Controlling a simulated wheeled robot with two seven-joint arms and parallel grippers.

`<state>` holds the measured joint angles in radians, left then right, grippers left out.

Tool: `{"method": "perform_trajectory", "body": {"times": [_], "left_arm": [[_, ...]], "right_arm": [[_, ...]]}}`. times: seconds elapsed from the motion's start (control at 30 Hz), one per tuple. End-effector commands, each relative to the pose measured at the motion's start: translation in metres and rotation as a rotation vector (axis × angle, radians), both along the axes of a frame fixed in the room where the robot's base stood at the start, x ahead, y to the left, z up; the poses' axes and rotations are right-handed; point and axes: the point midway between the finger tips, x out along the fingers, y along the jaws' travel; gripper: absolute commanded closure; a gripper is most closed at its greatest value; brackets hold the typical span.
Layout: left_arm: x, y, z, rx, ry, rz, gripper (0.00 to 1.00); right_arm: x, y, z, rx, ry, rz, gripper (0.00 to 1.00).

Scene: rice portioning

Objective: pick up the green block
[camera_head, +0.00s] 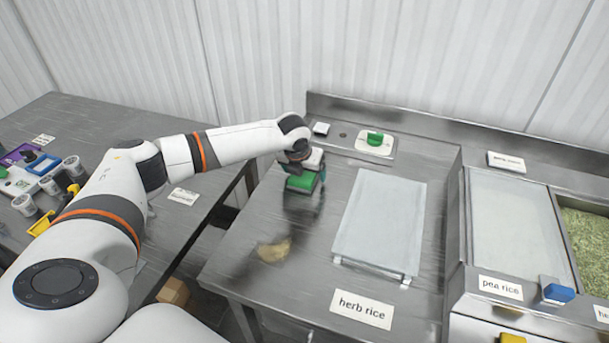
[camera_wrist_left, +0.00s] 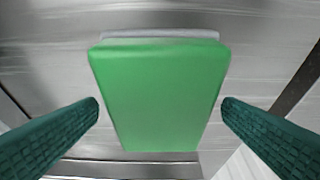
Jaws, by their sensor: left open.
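The green block (camera_head: 300,184) is at the left part of the steel table under my left gripper (camera_head: 305,174). In the left wrist view the green block (camera_wrist_left: 160,95) fills the middle, with a pale grey strip along its far edge. My left gripper (camera_wrist_left: 160,108) is open, its two dark green ribbed fingers on either side of the block's near part. A gap shows between each fingertip and the block. The wrist partly hides the block in the head view. My right gripper is not in view.
A pale tray (camera_head: 381,222) lies to the right of the block, with a "herb rice" card (camera_head: 361,309) in front. A white plate (camera_head: 375,144) with a green item (camera_head: 375,138) sits at the back. A tan patch (camera_head: 274,250) lies on the table. Rice bins stand farther right.

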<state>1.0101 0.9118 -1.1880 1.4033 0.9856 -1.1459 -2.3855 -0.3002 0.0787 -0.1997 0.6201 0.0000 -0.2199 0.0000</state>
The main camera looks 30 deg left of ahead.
Motion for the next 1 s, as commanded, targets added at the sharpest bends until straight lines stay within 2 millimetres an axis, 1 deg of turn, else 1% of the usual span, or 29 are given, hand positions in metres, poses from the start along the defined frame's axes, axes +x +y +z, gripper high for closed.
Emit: {"method": "perform_trajectory", "body": {"times": [0.2,0.47,0.5,0.57,0.8,1.0], "left_arm": [[-0.0003,0.0000,-0.0021,0.001,0.001,0.000,0.11],[-0.0002,0.0000,-0.0027,0.000,0.001,0.000,0.11],[-0.0002,0.0000,-0.0027,0.000,0.001,0.000,0.13],[-0.0002,0.0000,-0.0027,0.000,0.001,0.000,0.22],[-0.0002,0.0000,-0.0025,0.000,0.001,0.000,0.62],[0.0002,0.0000,-0.0020,0.000,-0.001,0.000,0.62]], "right_arm": [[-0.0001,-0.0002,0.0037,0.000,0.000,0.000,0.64],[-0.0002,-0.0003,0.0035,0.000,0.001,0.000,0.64],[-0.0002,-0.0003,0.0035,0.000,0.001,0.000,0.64],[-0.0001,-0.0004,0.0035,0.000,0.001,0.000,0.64],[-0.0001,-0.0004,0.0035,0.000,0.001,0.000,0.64],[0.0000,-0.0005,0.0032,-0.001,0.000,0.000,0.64]]}}
